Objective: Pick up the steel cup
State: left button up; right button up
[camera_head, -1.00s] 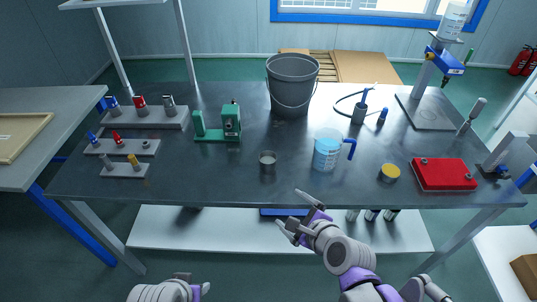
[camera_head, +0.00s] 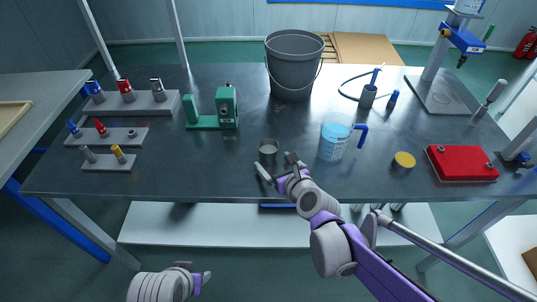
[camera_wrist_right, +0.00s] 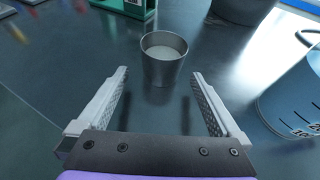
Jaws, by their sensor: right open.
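The steel cup (camera_head: 268,148) stands upright on the dark table near its front edge. In the right wrist view the cup (camera_wrist_right: 164,68) is centred just beyond the fingertips, and pale contents show inside it. My right gripper (camera_head: 276,166) is open, with its fingers pointing at the cup from the front. In the right wrist view the gripper (camera_wrist_right: 160,75) has nothing between its fingers. My left gripper (camera_head: 199,281) is low in front of the table, far from the cup; its jaw opening is unclear.
A blue measuring jug (camera_head: 334,140) stands right of the cup. A green device (camera_head: 227,108) is behind it to the left, and a grey bucket (camera_head: 292,70) stands at the back. A yellow-topped jar (camera_head: 403,161) and red case (camera_head: 460,163) are farther right.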

aim_at(272, 160)
jog(key=shift+x, duration=1.55)
jog(key=shift+d+f, duration=0.1)
jog(key=c, duration=1.6)
